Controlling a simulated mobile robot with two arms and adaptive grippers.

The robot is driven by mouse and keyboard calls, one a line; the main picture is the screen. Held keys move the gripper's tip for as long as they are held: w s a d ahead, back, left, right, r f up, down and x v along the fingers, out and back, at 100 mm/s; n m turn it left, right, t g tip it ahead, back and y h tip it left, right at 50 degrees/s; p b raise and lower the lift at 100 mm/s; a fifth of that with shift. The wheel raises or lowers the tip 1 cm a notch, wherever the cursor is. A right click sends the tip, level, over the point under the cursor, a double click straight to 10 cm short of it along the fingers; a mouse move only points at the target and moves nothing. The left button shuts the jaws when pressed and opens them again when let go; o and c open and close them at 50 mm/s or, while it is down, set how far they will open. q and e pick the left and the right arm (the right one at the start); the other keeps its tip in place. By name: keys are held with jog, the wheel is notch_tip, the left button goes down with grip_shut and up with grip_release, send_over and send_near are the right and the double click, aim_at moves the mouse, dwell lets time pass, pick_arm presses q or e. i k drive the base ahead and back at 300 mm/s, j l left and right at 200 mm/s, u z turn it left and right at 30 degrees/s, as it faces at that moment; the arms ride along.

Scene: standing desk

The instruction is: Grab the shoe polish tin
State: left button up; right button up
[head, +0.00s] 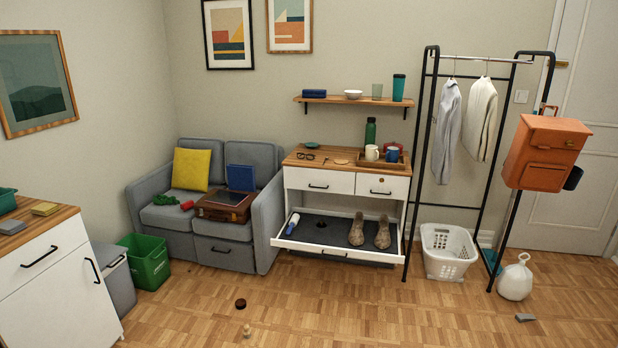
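A small dark brown round, flat thing (240,303) lies on the wooden floor in front of the sofa; it looks like a tin. A small black round thing (321,224) lies on the dark mat of the pulled-out low shoe tray (330,252). They are too small to tell which one is the shoe polish tin. A pair of brown shoes (356,231) and a white and blue roller-like thing (292,224) lie in the same tray. Neither of my grippers is in view.
A small wooden peg-like thing (247,331) stands on the floor near the front. A green bin (148,262) is at the left, a white laundry basket (448,252) and clothes rack (412,190) at the right. The front middle floor is mostly clear.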

aim_at(241, 303)
jog(key=i+u, duration=0.2)
jog(key=i, duration=0.3)
jog(key=i+l+u, duration=0.2)
jog(key=i, duration=0.3)
jog(key=i+l+u, duration=0.2)
jog(key=i, duration=0.25)
jog(key=i+l+u, duration=0.2)
jog(key=i, duration=0.25)
jog(key=l, duration=0.1)
